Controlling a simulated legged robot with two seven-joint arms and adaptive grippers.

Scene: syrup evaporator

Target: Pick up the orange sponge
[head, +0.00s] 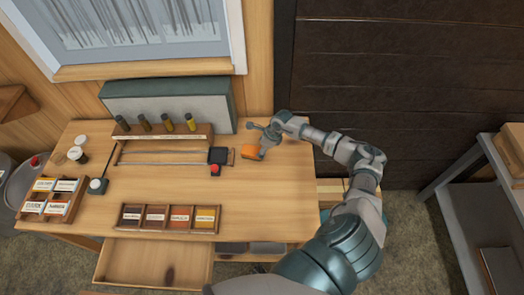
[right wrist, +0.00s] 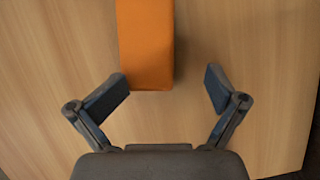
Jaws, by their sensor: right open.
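The orange sponge (head: 250,152) lies on the wooden table near its back right, to the right of a small black box. In the right wrist view the sponge (right wrist: 145,45) is an orange block at the top, its near end just beyond and partly between the fingertips. My right gripper (head: 264,141) is beside the sponge, on its right. In the right wrist view my right gripper (right wrist: 168,88) has its two fingers spread wide with nothing between them but the sponge's near end. My left gripper is not in view.
A black box (head: 218,156) with a red knob (head: 215,170) stands left of the sponge. A rack with several vials (head: 167,124) is at the back. A tray of colored samples (head: 168,217) lies at the front. A drawer (head: 152,263) is open. The table's right part is clear.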

